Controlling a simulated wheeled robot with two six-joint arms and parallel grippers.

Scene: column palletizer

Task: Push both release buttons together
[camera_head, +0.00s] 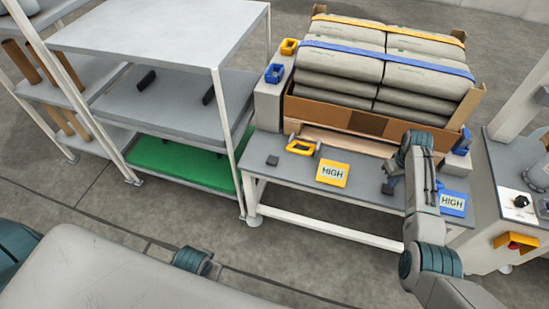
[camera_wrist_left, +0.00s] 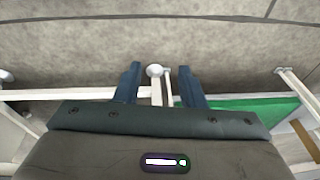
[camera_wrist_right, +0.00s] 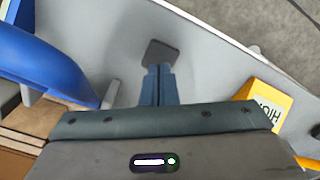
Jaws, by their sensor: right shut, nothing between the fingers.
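Two dark square pads, which look like the release buttons, sit on the grey bench. The left pad (camera_head: 272,160) is uncovered, near a yellow handle (camera_head: 301,147). The right pad (camera_head: 388,188) is partly hidden by my right arm; it also shows in the right wrist view (camera_wrist_right: 160,52). My right gripper (camera_wrist_right: 158,70) is shut and empty, its fingertips over or at the near edge of this pad; I cannot tell whether they touch. My left gripper (camera_wrist_left: 159,75) is open and empty, above floor and a white frame, away from the bench top. Its fingers do not show in the head view.
A yellow HIGH sign (camera_head: 333,173) and a blue HIGH sign (camera_head: 453,203) stand on the bench front. A large blue handle (camera_wrist_right: 45,65) is close beside my right gripper. Stacked sacks (camera_head: 385,70) are behind the bench. A shelf rack (camera_head: 160,35) stands left.

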